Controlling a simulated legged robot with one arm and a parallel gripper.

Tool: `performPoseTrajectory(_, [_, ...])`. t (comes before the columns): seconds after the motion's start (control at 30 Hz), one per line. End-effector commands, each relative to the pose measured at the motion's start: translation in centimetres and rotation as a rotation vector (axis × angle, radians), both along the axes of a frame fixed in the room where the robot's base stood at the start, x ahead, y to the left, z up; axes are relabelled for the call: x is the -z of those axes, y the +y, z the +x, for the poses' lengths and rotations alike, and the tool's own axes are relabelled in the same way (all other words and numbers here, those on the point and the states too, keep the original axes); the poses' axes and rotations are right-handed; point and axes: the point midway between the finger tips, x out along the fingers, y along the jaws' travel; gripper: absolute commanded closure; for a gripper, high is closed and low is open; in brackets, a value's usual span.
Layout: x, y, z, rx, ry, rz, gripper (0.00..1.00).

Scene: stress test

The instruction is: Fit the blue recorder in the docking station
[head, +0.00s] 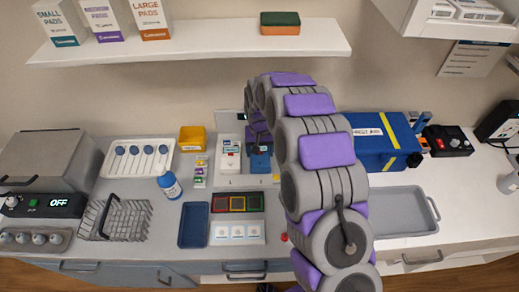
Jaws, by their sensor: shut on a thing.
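The blue recorder (260,163) is a small blue block near the back middle of the counter, below my gripper (257,147). My gripper points down and is shut on the recorder's upper part. The fingertips are small and partly hidden by my own arm. A pale stand that looks like the docking station (228,182) lies under and around the recorder. A white device with a red mark (230,158) sits in its left part. I cannot tell whether the recorder is seated in the stand or just above it.
Left of the stand are small coloured items (200,170), a yellow bin (192,138), a blue-white bottle (170,186) and a wire basket (118,218). A blue tray (194,225) lies in front. Right are a blue box (380,142) and a grey tray (402,212). A shelf (200,42) hangs above.

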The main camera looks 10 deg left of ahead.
Motion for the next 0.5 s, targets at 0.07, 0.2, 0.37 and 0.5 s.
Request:
performPoseTrajectory(0.07, [0.05,0.00,0.02,0.000,0.000,0.000,0.61])
performPoseTrajectory(0.2, [0.24,-0.01,0.02,0.000,0.000,0.000,0.61])
performPoseTrajectory(0.37, [0.32,0.00,0.03,0.000,-0.001,0.000,0.61])
performPoseTrajectory(0.5, [0.32,0.00,0.02,0.000,-0.001,0.000,0.61])
